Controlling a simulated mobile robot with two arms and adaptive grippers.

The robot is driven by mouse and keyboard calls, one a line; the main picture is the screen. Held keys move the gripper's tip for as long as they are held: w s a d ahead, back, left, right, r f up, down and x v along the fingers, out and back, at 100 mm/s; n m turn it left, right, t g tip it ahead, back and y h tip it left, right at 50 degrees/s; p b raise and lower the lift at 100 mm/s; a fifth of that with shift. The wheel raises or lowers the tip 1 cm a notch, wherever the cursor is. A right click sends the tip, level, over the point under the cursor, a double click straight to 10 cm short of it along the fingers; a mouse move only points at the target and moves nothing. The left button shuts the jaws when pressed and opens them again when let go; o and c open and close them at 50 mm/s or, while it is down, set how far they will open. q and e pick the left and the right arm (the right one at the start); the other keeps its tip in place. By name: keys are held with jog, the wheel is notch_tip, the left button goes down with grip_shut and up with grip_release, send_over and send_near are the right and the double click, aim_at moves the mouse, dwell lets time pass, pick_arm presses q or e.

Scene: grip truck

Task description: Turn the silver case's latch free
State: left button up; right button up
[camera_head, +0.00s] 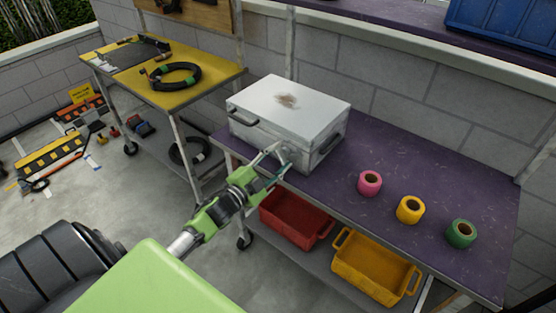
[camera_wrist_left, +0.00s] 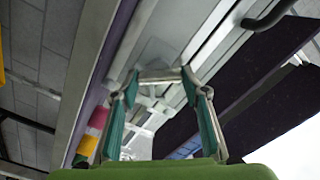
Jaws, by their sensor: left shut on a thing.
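My left gripper (camera_head: 277,162) reaches up to the lower right part of the case's front. Its two fingers are closed in on the latch, which they largely hide in the head view. In the left wrist view the teal-padded fingers (camera_wrist_left: 161,78) come together at a small pale metal piece, the latch (camera_wrist_left: 158,74), against the case front. The case's dark handle (camera_wrist_left: 268,15) shows at the upper right there. My right gripper is in neither view.
Pink (camera_head: 370,183), yellow (camera_head: 410,210) and green (camera_head: 461,234) tape rolls stand on the purple bench (camera_head: 400,150), right of the case. Red (camera_head: 296,219) and yellow (camera_head: 375,270) bins sit on the shelf below. A yellow table (camera_head: 205,62) with a black coil stands left.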

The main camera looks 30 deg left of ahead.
pick_arm(q)
jog(key=m+b, duration=0.2)
jog(key=m, duration=0.4)
jog(key=shift+f, duration=0.15)
jog(key=shift+m, duration=0.6)
jog(key=o, duration=1.1)
jog(key=s, duration=1.2)
jog(key=shift+a, duration=0.4)
